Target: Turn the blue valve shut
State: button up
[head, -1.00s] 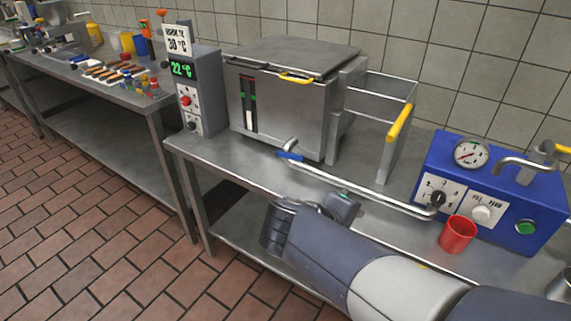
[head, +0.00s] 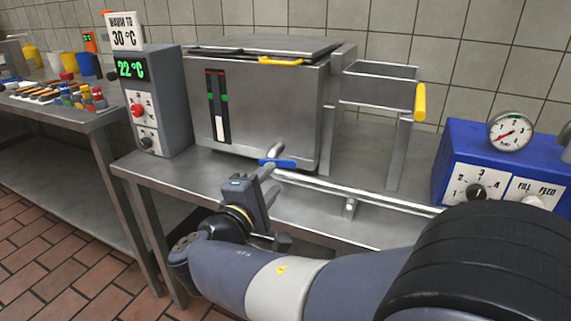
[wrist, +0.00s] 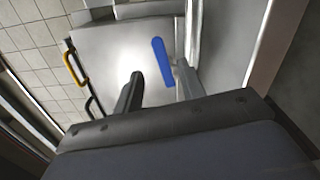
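The blue valve handle (head: 284,163) sits on the pipe elbow at the lower front of the steel vat (head: 262,105). In the head view it lies roughly level, along the vat's front. My gripper (head: 264,186) is just in front of and below it. In the wrist view the blue handle (wrist: 162,62) shows as a slanted bar ahead of and between the two fingers of my gripper (wrist: 160,74). The fingers are apart with nothing clamped between them. I cannot tell whether either finger touches the handle.
A steel pipe (head: 350,190) runs right from the valve along the bench front. A control box (head: 158,100) reading 22 °C stands left of the vat. A basket with a yellow handle (head: 420,102) and a blue machine (head: 455,160) stand to the right.

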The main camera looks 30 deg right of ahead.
aim_at(286, 165)
jog(key=b+x, duration=0.2)
jog(key=x, duration=0.8)
jog(key=shift+c, duration=0.5)
grip_shut()
